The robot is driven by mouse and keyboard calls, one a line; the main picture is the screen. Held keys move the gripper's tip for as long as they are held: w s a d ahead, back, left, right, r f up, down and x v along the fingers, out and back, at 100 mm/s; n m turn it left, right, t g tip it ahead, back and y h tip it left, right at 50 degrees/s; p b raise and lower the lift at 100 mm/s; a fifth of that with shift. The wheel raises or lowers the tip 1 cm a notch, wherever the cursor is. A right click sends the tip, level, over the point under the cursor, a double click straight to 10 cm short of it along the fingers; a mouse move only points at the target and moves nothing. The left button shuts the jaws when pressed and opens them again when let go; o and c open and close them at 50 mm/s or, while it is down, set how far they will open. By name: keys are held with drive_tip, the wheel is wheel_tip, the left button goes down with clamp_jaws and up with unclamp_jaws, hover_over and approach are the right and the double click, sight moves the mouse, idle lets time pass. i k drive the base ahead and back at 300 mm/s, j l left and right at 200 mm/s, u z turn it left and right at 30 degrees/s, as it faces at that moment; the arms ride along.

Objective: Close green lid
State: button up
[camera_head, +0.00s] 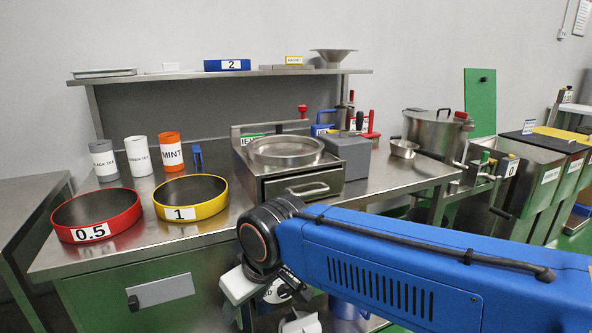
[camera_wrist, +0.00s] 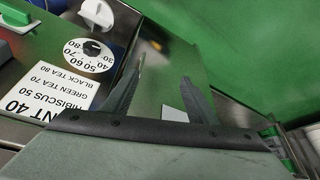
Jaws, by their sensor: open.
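The green lid (camera_head: 480,101) stands upright and open at the back right in the head view, with a small dark knob on its face. In the head view my blue arm crosses the lower right and hides most of the gripper, far to the lower left of the lid. A broad green surface (camera_wrist: 240,45) fills the upper right of the wrist view; I cannot tell whether it is the lid.
A temperature dial (camera_wrist: 89,55) and a printed tea label (camera_wrist: 50,95) lie left of the fingers. A steel pot (camera_head: 436,132) stands left of the lid. Red (camera_head: 97,216) and yellow (camera_head: 190,197) round trays sit on the table. More bins line the right side.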

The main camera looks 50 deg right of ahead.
sight(480, 84)
drive_tip(key=z, duration=2.8)
